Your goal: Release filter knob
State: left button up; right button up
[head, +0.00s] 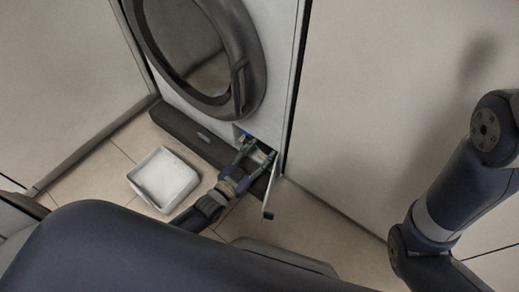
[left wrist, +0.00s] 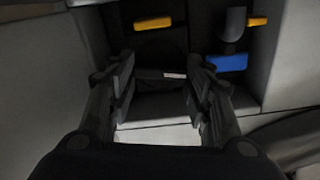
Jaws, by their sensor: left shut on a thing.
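The washing machine's filter opening is low on its front, in the middle of the head view. My left gripper (head: 258,149) reaches into it. In the left wrist view, my gripper (left wrist: 160,85) has its two dark fingers well apart, one on each side of a dark filter knob (left wrist: 155,77) with a small pale mark. The gripper is shut on this knob. The knob's outline is hard to make out against the dark recess, and its turned angle cannot be told. My right gripper is out of view; only my right arm shows at the right.
A blue part (left wrist: 226,62) and two yellow tabs, one at the top middle (left wrist: 152,23), sit in the recess near the fingers. A white tray (head: 165,180) stands on the tiled floor left of my left gripper. The round machine door (head: 245,88) is above. A pale panel (head: 390,110) stands right.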

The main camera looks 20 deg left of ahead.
pick_arm(q)
jog(key=shift+n+p, duration=0.4)
jog(key=shift+n, duration=0.8)
jog(key=shift+f, duration=0.1)
jog(key=o, duration=0.8)
jog(key=v, duration=1.2)
